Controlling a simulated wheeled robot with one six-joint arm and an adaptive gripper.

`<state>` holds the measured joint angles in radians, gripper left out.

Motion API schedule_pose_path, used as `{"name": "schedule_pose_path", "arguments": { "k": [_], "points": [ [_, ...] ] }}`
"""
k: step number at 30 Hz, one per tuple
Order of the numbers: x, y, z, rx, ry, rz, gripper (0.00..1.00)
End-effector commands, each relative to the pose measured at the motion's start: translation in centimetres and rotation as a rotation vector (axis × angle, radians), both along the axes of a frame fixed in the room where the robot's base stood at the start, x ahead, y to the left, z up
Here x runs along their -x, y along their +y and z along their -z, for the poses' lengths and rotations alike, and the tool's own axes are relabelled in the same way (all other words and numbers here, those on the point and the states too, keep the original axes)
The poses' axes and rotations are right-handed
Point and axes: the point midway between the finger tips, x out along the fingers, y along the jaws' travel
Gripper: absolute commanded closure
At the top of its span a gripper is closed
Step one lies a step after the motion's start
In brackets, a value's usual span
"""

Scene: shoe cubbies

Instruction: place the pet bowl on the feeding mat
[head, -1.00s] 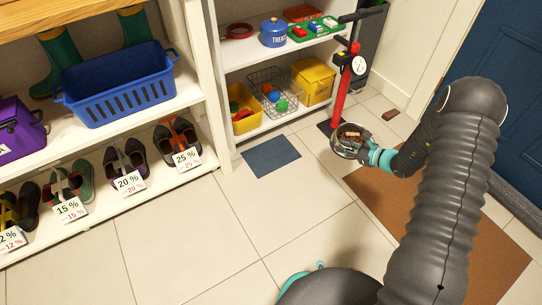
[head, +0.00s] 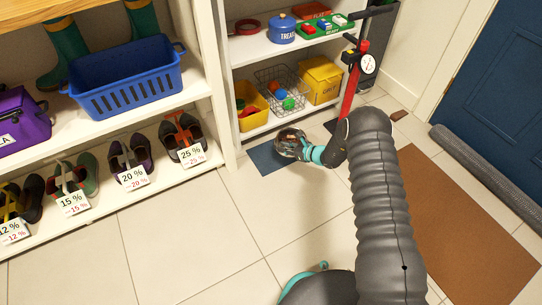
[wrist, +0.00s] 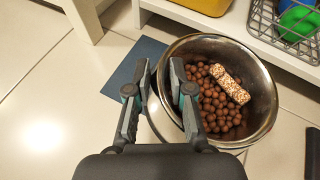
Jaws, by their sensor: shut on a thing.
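The pet bowl (head: 287,146) is round shiny metal. In the wrist view the bowl (wrist: 262,112) holds brown kibble balls and a pale speckled bar. The feeding mat (head: 262,159) is a flat dark blue rectangle on the floor before the shelf; it also shows in the wrist view (wrist: 122,82), left of the bowl and partly hidden behind it. My gripper (head: 306,151) is shut on the bowl's rim, with one finger on each side in the wrist view (wrist: 160,78). The bowl overlaps the mat's right part in the head view; its height above it is unclear.
The shelf (head: 268,128) stands close behind the mat, with a yellow bin (head: 251,117) and a wire basket (head: 270,80) on its low board. A red pump (head: 350,88) stands to the right. Open tiles (head: 190,230) lie in front, and a brown doormat (head: 465,220) lies right.

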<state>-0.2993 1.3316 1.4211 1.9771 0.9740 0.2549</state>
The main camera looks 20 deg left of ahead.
Motion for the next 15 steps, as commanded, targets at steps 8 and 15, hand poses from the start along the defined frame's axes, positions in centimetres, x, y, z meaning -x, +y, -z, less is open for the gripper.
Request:
{"name": "schedule_pose_path", "arguments": {
  "k": [8, 15],
  "points": [
    [0.2, 5.1, 3.1, -0.001, -0.003, -0.001, 1.0],
    [0.2, 6.5, 4.0, -0.001, -0.002, 0.001, 1.0]
  ]
}}
